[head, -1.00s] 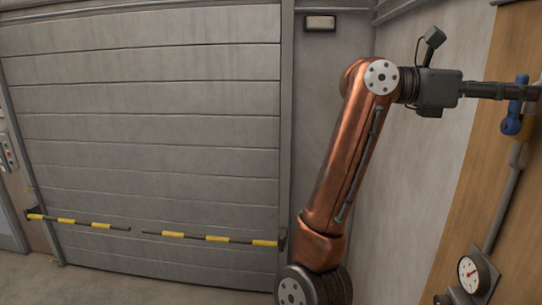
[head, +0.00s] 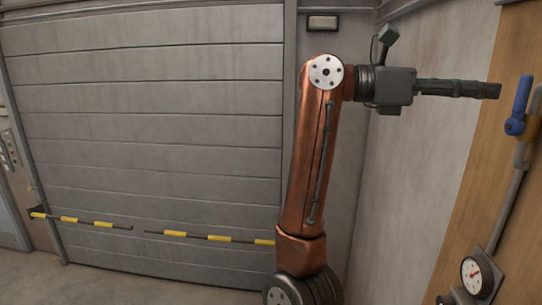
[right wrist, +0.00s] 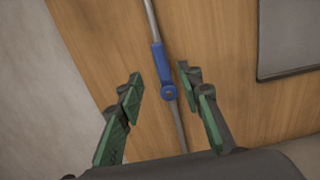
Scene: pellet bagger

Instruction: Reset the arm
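My right arm is copper-coloured and rises in the middle right of the head view. Its right gripper (head: 492,90) points right, toward the wooden panel, with nothing in it. In the right wrist view the two green-padded fingers of the gripper (right wrist: 160,105) stand wide apart. A blue valve handle (head: 518,107) on a grey pipe is right of the fingertips, apart from them. The handle also shows in the right wrist view (right wrist: 160,70), beyond and between the fingers. My left gripper is not in the head view.
A wooden panel (head: 455,200) carries the pipe and a round gauge (head: 472,275). A grey shutter door (head: 150,130) fills the left, with a yellow-black barrier bar (head: 190,235) across it. A control box (head: 10,148) is at the far left. Space before the shutter looks clear.

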